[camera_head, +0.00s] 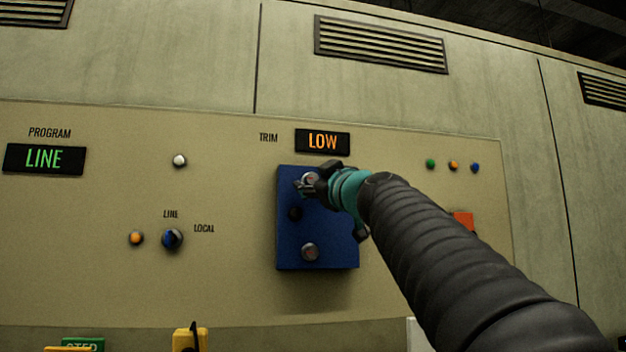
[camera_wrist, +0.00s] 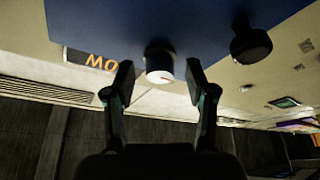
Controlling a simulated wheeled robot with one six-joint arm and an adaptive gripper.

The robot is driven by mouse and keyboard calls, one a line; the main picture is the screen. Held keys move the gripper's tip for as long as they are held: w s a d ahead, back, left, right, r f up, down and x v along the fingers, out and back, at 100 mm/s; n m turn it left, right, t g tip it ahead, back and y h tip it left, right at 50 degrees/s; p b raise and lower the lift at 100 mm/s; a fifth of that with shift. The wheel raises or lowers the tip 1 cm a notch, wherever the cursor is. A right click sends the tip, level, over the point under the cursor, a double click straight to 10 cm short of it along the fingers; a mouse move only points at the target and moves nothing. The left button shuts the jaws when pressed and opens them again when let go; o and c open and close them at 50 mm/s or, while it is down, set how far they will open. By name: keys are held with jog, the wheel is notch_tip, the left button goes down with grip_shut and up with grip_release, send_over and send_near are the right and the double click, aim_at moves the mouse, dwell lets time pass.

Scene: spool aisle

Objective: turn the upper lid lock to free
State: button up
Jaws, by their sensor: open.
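The blue lid (camera_head: 318,235) sits on the panel under the LOW display. The upper lid lock (camera_head: 309,178) is a round pale knob near its top, partly covered by my gripper (camera_head: 308,186). In the wrist view the upper lock (camera_wrist: 160,66) shows a white face with a red mark and stands between my fingertips (camera_wrist: 160,80). The fingers are apart, with a visible gap on each side of the lock. The lower lid lock (camera_head: 310,252) is near the lid's bottom. A small dark round part (camera_head: 295,213) sits between the two locks.
The LOW display (camera_head: 322,141) is just above the lid. A LINE/LOCAL selector (camera_head: 172,239), an orange button (camera_head: 136,238) and a white button (camera_head: 180,160) are to the left. A red-orange part (camera_head: 463,220) is to the right, partly behind my arm.

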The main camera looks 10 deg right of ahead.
grip_shut()
